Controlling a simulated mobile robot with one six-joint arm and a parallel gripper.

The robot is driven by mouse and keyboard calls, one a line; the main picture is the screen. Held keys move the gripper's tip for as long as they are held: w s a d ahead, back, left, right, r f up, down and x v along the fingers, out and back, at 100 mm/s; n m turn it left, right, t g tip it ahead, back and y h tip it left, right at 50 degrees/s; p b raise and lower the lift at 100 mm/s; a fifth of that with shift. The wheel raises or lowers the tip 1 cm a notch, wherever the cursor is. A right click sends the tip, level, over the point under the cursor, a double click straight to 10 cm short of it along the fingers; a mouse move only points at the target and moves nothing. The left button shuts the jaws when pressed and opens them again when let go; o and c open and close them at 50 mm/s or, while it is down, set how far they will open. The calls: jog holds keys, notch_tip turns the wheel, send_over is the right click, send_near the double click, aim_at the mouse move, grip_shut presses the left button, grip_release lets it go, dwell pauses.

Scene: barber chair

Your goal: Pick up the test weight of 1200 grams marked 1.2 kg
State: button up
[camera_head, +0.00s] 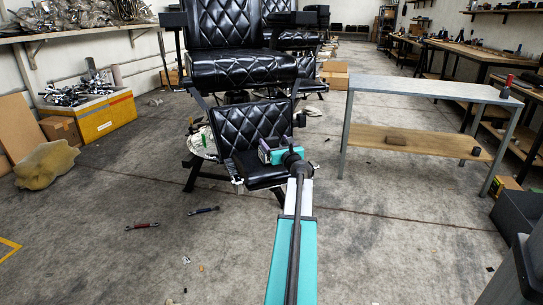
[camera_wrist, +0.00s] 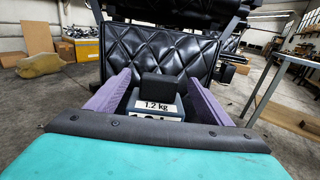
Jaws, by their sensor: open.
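The test weight (camera_wrist: 158,101) shows in the wrist view as a grey block with a dark raised top and a white label reading 1.2 kg. A second label below it is partly cut off by my gripper's body. My gripper (camera_wrist: 160,80) is open, with one purple finger on each side of the weight. A gap seems to show on each side; contact is hard to tell. In the head view my gripper (camera_head: 265,150) is over the low padded section of the black barber chair (camera_head: 245,120). I cannot make out the weight in that view.
A grey metal table (camera_head: 430,88) with a wooden lower shelf (camera_head: 405,138) stands at right. A yellow bin (camera_head: 105,115) of metal parts is at left. Two slim tools (camera_head: 143,226) (camera_head: 203,210) lie on the floor. The floor right of my arm is mostly clear.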

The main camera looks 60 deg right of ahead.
aim_at(273, 139)
jog(key=shift+w+d+f+b, duration=0.25)
jog(key=shift+w+d+b, duration=0.25)
jog(key=shift+w, duration=0.2)
jog(key=shift+b+x, duration=0.3)
jog(key=shift+x, duration=1)
jog(key=shift+r, duration=0.15)
grip_shut()
jog(key=shift+r, duration=0.1)
